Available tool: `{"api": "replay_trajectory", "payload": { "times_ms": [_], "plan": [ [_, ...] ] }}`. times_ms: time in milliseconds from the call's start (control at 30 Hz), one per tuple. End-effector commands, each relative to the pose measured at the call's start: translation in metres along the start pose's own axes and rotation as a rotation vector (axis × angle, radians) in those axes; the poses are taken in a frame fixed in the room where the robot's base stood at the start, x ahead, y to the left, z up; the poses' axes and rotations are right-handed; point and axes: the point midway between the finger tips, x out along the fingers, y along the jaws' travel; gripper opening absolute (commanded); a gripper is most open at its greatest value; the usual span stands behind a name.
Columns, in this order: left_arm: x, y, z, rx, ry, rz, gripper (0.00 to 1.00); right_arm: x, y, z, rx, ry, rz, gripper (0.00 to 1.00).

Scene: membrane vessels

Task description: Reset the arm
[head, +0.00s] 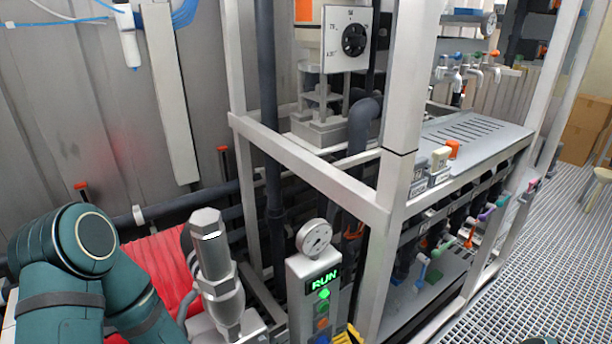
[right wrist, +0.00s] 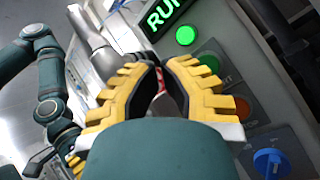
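My right gripper (right wrist: 163,68) shows two yellow stepped fingers with dark inner pads. A narrow gap lies between them, with nothing held in it. In the head view only a bit of its yellow shows at the bottom edge, in front of the control panel (head: 299,290). The panel carries a lit green RUN display (head: 322,279) and a lit green button (right wrist: 185,35). My left arm is folded at the left of the head view, its gripper out of sight there. A small yellow part (right wrist: 75,163) in the right wrist view appears to be my left gripper; its fingers are unclear.
A round gauge (head: 314,238) tops the panel. A metal cylinder fitting (head: 215,258) stands left of it, beside red ribbed material (head: 160,262). A grey steel frame (head: 310,168) with pipes and valves rises behind. Grating floor (head: 555,235) is open at the right. A blue knob (right wrist: 270,161) sits low on the panel.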

Motion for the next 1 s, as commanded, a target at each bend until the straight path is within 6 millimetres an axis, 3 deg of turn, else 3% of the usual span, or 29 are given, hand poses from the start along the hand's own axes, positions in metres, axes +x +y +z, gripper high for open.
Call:
{"api": "replay_trajectory", "payload": {
  "times_ms": [133, 233, 400, 500, 667, 800, 1000],
  "plan": [
    [0.000, 0.000, 0.000, 0.001, 0.000, 0.000, 0.47, 0.007, 0.041, -0.033, -0.001, 0.215, 0.161, 0.00],
    [0.000, 0.000, 0.000, 0.000, 0.000, 0.000, 0.47, -0.004, 0.084, -0.067, -0.030, 0.450, 0.341, 0.00],
    [0.000, 0.000, 0.000, 0.000, 0.000, 0.000, 0.47, -0.053, 0.139, -0.107, -0.159, 0.837, 0.666, 0.00],
    [0.000, 0.000, 0.000, 0.001, 0.000, 0.000, 0.47, -0.089, 0.155, -0.118, -0.277, 1.035, 0.858, 0.00],
    [0.000, 0.000, 0.000, 0.000, 0.000, 0.000, 0.47, -0.143, 0.153, -0.117, -0.535, 1.296, 1.154, 0.00],
    [0.000, 0.000, 0.000, 0.000, 0.000, 0.000, 0.47, -0.169, 0.132, -0.103, -0.828, 1.453, 1.394, 0.00],
    [0.000, 0.000, 0.000, 0.001, 0.000, 0.000, 0.47, -0.163, 0.097, -0.076, -1.298, 1.525, 1.657, 0.00]
  ]
}}
